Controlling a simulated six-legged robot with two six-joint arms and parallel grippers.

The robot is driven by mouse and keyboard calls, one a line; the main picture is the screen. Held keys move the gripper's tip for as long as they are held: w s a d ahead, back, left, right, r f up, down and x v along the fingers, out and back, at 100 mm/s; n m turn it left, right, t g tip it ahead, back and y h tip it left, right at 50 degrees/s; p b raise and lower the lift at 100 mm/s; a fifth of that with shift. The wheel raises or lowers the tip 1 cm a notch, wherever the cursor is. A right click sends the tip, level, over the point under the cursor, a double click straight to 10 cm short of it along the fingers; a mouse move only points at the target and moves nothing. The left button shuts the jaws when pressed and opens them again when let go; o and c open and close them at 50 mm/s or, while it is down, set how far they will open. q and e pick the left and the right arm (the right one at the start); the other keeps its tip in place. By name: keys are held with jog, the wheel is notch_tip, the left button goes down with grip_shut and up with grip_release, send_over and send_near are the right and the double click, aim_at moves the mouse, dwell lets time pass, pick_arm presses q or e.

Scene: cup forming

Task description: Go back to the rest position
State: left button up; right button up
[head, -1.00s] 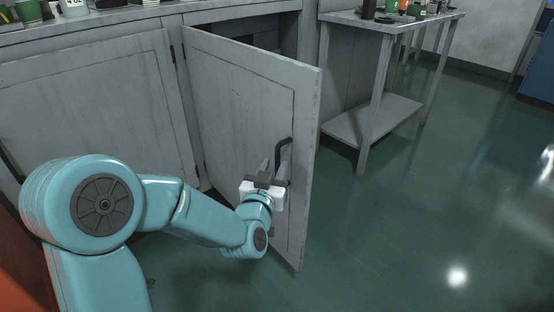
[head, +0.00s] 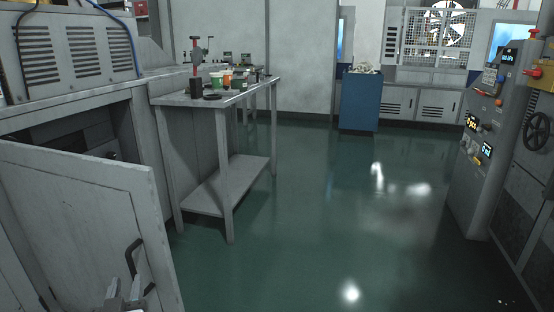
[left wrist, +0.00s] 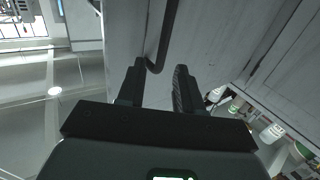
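The grey cabinet door (head: 80,215) stands swung open at the lower left of the head view. Its dark bar handle (head: 133,258) is near the door's free edge. My left gripper (head: 125,288) shows only in part at the bottom edge, just below the handle. In the left wrist view, the two black fingers of the left gripper (left wrist: 159,74) are spread apart. The handle (left wrist: 168,35) runs down to the gap between them, and I cannot tell whether they touch it. My right gripper is in neither view.
A grey side table (head: 215,100) with cups and tools stands beyond the door. A blue bin (head: 360,102) stands at the back, and a control console (head: 490,140) is at the right. The green floor (head: 330,220) between them is clear.

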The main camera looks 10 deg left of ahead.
pick_arm(q)
jog(key=w+d+r+m+g+h+p, duration=0.1)
jog(key=d+r+g+h+p, duration=0.15)
jog(key=r+p, duration=0.65)
jog(key=s+d+f+m+g+h+p, duration=0.35)
jog(key=d+p, duration=0.55)
jog(key=p, duration=0.8)
jog(key=s+d+f+n+g+h+p, duration=0.1)
jog(key=s+d+f+g+h+p, duration=0.1)
jog(key=s, duration=0.6)
jog(key=s+d+f+n+g+h+p, duration=0.1)
jog(key=s+d+f+g+h+p, duration=0.2)
jog(key=s+d+g+p, duration=0.3)
jog(key=s+d+f+g, duration=0.1)
jog(key=s+d+g, duration=0.1)
jog(key=s+d, duration=0.1)
jog(key=shift+s+f, duration=0.15)
jog(key=shift+f, duration=0.05)
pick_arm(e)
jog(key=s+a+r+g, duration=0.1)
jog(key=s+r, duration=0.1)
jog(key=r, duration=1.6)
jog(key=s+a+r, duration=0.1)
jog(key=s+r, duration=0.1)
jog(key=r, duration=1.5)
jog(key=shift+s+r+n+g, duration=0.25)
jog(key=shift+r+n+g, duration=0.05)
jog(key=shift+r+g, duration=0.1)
